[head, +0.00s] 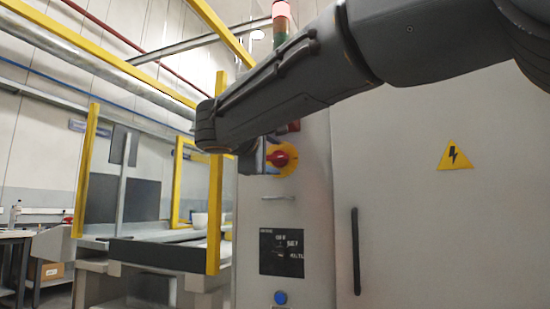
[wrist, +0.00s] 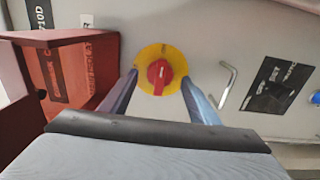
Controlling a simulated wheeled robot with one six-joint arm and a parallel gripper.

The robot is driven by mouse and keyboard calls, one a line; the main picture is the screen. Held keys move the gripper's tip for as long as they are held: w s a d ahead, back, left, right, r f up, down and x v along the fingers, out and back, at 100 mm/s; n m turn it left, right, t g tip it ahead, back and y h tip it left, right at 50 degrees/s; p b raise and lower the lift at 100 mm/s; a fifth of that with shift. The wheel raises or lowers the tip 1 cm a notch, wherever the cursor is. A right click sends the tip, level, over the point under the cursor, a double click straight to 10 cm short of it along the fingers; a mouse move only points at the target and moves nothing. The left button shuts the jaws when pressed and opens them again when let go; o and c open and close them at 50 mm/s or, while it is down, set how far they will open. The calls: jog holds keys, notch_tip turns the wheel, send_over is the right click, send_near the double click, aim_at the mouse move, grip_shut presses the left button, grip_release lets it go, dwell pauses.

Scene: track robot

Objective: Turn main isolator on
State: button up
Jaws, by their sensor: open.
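The main isolator is a red rotary knob (head: 279,159) on a yellow round plate (head: 289,168), on the grey cabinet front in the head view. In the wrist view the red knob (wrist: 160,74) sits on its yellow disc (wrist: 176,56), between my fingers. My gripper (wrist: 160,84) is open, with one finger on each side of the disc. I cannot tell whether the fingertips touch the panel. In the head view my arm covers part of the area around the knob, and my fingers are mostly hidden.
A red box (wrist: 80,75) stands left of my gripper in the wrist view. A bent metal handle (wrist: 228,86) and a dark label (wrist: 275,84) are right of the knob. The cabinet has a black door handle (head: 355,250). Yellow frame posts (head: 215,190) stand left of it.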

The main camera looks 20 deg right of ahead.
jog(key=v, duration=0.5)
jog(key=shift+s+a, duration=0.2)
jog(key=shift+s, duration=0.1)
jog(key=s+a+f+m+g+y, duration=0.1)
jog(key=s+f+g+y, duration=0.25)
jog(key=f, duration=1.25)
jog(key=s+f+g+y, duration=0.2)
jog(key=s+f+g, duration=0.2)
jog(key=f, duration=1.2)
jog(key=s+a+f+m+g+y, duration=0.3)
jog(key=s+f+g, duration=0.1)
jog(key=s+f, duration=0.7)
jog(key=s+a+f+m+g+y, duration=0.3)
jog(key=s+a+f, duration=0.1)
jog(key=s+f, duration=0.7)
jog(key=d+r+m+p, duration=0.3)
jog(key=d+r+p, duration=0.9)
jog(key=p, duration=1)
notch_tip(320, 180, up, 3)
jog(key=shift+d+r+m+h, duration=0.1)
jog(key=shift+d+m+h, duration=0.05)
jog(key=shift+m+h, duration=0.3)
